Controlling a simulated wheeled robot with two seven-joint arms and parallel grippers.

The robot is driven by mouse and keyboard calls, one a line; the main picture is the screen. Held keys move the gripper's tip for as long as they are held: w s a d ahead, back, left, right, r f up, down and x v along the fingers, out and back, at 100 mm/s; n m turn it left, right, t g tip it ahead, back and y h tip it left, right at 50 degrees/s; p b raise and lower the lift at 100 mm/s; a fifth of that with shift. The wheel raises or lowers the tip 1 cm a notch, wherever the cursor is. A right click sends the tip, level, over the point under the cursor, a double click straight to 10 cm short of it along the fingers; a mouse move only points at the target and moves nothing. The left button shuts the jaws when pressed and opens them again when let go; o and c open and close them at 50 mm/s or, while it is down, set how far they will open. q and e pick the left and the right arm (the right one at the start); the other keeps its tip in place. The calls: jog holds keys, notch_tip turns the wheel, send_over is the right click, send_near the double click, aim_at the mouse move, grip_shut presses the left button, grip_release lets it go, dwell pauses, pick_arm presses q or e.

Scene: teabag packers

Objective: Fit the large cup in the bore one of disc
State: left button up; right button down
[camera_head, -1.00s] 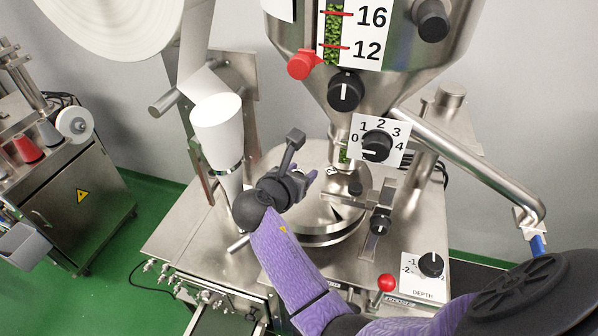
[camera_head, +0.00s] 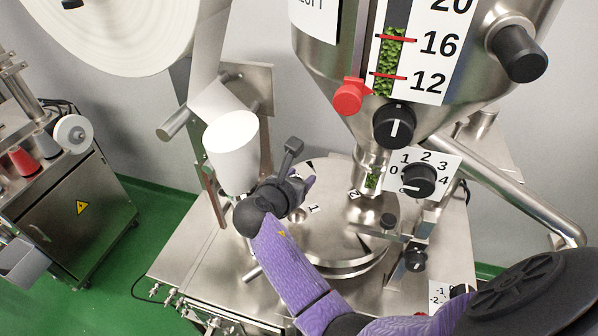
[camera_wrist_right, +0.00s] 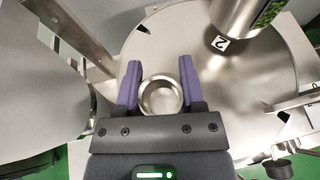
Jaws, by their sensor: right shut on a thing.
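The steel disc (camera_head: 335,240) lies on the machine top, with labels "1" (camera_head: 313,209) and "2" (camera_head: 353,193) on it. My right gripper (camera_head: 306,183) is over the disc's left part, close to label "1". In the right wrist view its purple fingers (camera_wrist_right: 159,78) stand on either side of a round, hollow steel cup (camera_wrist_right: 160,112), gripped between them. I look down into the cup's open mouth. The disc fills the ground behind it, with label "2" at upper right. Whether the cup touches the disc, and bore one beneath it, I cannot tell. My left gripper is not in view.
The hopper (camera_head: 330,70) with its outlet tube (camera_head: 372,170) stands over the disc's far right part. A white paper tube (camera_head: 233,150) stands just left of my right gripper. Knobs (camera_head: 416,257) sit at the disc's right side.

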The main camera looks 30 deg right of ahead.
jog(key=f, duration=0.1)
jog(key=f+b, duration=0.1)
jog(key=shift+s+f, duration=0.2)
jog(key=shift+f, duration=0.2)
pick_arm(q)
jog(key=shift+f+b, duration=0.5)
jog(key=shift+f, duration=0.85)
pick_arm(e)
jog(key=shift+w+f, duration=0.1)
jog(key=shift+f, duration=0.65)
pick_arm(q)
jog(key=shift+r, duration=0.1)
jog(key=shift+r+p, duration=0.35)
jog(key=shift+p, duration=0.1)
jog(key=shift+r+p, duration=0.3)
pick_arm(e)
jog(key=shift+r+p, duration=0.1)
jog(key=shift+p, duration=0.3)
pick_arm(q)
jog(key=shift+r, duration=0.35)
